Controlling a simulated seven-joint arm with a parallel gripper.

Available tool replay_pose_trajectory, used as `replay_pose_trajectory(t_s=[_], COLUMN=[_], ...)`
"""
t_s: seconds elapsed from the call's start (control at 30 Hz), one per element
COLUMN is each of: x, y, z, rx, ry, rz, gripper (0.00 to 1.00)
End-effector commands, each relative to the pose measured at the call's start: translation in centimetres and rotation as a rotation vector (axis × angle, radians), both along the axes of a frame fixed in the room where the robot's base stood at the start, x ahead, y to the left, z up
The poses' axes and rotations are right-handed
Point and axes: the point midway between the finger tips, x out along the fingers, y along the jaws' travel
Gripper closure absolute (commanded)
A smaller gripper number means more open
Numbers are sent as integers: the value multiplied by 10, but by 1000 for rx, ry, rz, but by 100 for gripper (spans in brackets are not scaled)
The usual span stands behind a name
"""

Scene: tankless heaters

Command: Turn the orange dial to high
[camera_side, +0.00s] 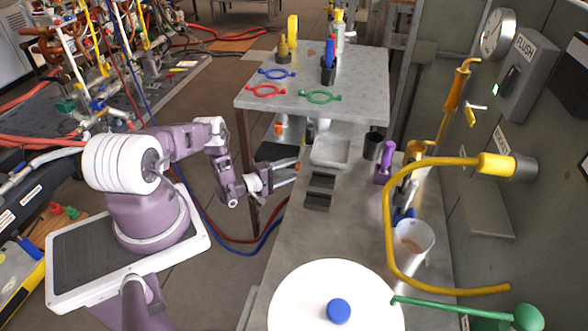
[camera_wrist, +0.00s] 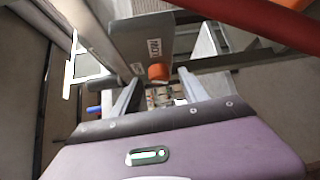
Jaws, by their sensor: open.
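The orange dial (camera_wrist: 158,72) shows in the wrist view on the lower end of a grey box (camera_wrist: 143,45) with a white label; the lettering is too blurred to read. My gripper (camera_wrist: 160,84) is open, with one finger on either side of the view just below the dial. The dial appears beyond the fingertips and roughly between them; I cannot tell whether they touch it. In the side view my gripper (camera_side: 296,172) points right, beside the workbench edge, with a small orange patch at its upper fingertip. The dial's setting cannot be read.
A grey bench (camera_side: 320,225) holds a light tray (camera_side: 331,153), dark blocks (camera_side: 319,191) and a white cup (camera_side: 412,241). A raised table (camera_side: 350,95) with coloured rings stands behind. A yellow hose (camera_side: 390,215) arches on the right. A red pipe (camera_wrist: 265,20) crosses the wrist view's top right.

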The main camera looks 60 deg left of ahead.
Motion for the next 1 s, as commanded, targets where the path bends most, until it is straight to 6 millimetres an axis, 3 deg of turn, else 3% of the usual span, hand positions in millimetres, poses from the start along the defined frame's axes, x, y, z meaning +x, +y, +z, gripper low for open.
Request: replay_pose_trajectory(t_s=[0.13, 0.37, 0.63, 1.0], x=[13, 14, 14, 14], y=[0, 0, 0, 0], z=[-1, -1, -1, 1], rx=[1, 0, 0, -45], ry=[0, 0, 0, 45], rz=[0, 1, 0, 0], gripper=[48, 48, 100, 100])
